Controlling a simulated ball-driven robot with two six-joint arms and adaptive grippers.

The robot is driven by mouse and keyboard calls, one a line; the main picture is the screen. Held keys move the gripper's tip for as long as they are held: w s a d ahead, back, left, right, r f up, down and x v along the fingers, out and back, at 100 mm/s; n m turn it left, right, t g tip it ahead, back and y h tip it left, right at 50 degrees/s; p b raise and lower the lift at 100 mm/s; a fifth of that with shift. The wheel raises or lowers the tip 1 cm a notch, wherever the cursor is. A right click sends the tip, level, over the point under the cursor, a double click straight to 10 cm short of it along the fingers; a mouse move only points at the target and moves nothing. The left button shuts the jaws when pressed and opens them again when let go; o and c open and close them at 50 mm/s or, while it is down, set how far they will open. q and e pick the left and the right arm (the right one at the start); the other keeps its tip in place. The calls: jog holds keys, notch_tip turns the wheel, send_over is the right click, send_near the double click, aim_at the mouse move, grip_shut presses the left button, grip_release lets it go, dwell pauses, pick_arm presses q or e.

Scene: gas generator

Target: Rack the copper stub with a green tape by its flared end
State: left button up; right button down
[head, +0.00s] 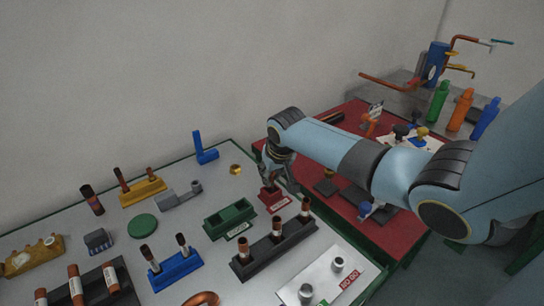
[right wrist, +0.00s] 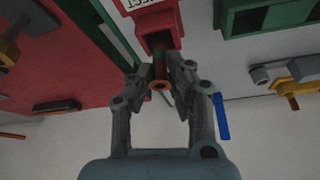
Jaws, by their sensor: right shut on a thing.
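My right gripper (head: 277,178) points down at a small red block (head: 272,196) with a white label, at the table's right side. In the right wrist view the gripper (right wrist: 165,78) is shut on a copper stub (right wrist: 160,84). The stub's open ring end faces the camera, and its other end meets the red block (right wrist: 163,32). I cannot tell whether it sits in the block or just above it. A dark greenish band shows faintly on the stub near the block. In the head view the fingers hide the stub. My left gripper is not in view.
A black rack (head: 270,252) with copper stubs, a green tray (head: 230,219), a blue rack (head: 176,270) and a yellow rack (head: 143,191) stand nearby. A white GO/NO GO board (head: 322,283) lies in front. A red table (head: 385,232) adjoins on the right.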

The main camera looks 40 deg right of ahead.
jog(key=shift+f+b, duration=0.6)
jog(key=shift+f, duration=0.4)
jog(key=c, duration=1.2)
grip_release()
jog(key=shift+r, duration=0.1)
jog(key=v, duration=1.2)
